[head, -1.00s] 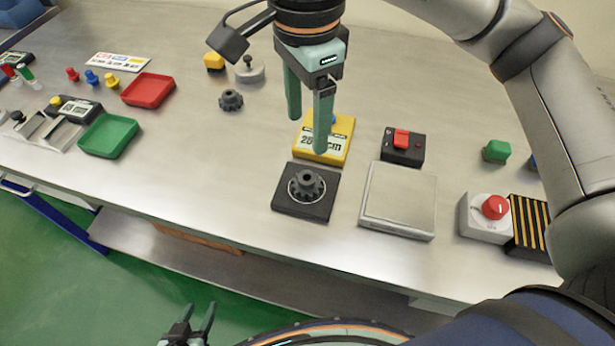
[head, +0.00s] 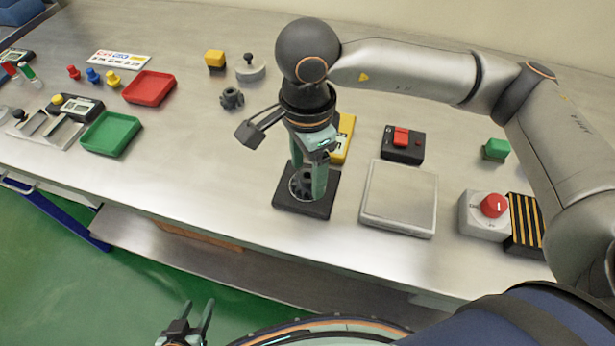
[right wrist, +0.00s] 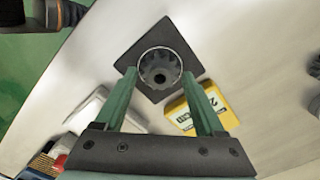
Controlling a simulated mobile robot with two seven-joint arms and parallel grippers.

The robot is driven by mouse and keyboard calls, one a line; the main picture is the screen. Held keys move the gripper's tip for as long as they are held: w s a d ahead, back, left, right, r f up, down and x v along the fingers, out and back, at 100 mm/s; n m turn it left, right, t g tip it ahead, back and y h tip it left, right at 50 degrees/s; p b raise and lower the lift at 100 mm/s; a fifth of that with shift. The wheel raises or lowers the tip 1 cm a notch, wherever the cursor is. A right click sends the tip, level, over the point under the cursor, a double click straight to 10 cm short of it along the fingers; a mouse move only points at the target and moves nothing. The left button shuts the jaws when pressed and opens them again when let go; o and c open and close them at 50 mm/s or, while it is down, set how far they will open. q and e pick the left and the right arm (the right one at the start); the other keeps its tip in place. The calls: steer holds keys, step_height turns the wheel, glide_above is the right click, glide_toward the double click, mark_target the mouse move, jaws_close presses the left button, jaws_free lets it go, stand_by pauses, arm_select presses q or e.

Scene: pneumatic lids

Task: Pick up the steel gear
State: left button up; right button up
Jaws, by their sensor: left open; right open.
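A dark grey toothed gear (right wrist: 160,69) sits in a pale ring on a black square plate (right wrist: 136,55) in the right wrist view. In the head view the plate (head: 318,208) lies near the bench's front edge, and my right gripper mostly hides the gear. My right gripper (head: 308,192) points down over the plate, open. In the right wrist view its green fingertips (right wrist: 159,72) are on either side of the gear; contact cannot be told. A second dark gear (head: 232,98) lies loose further back. My left gripper (head: 198,304) is open, low in front of the bench.
A yellow device (head: 343,140) stands just behind the plate. A silver-topped scale (head: 399,198), a black box with a red switch (head: 403,145) and a red-knobbed box (head: 486,214) are to the right. Green (head: 111,133) and red (head: 149,88) trays are left. Bench left of the plate is clear.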

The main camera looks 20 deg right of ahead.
jaws_close()
stand_by(0.5)
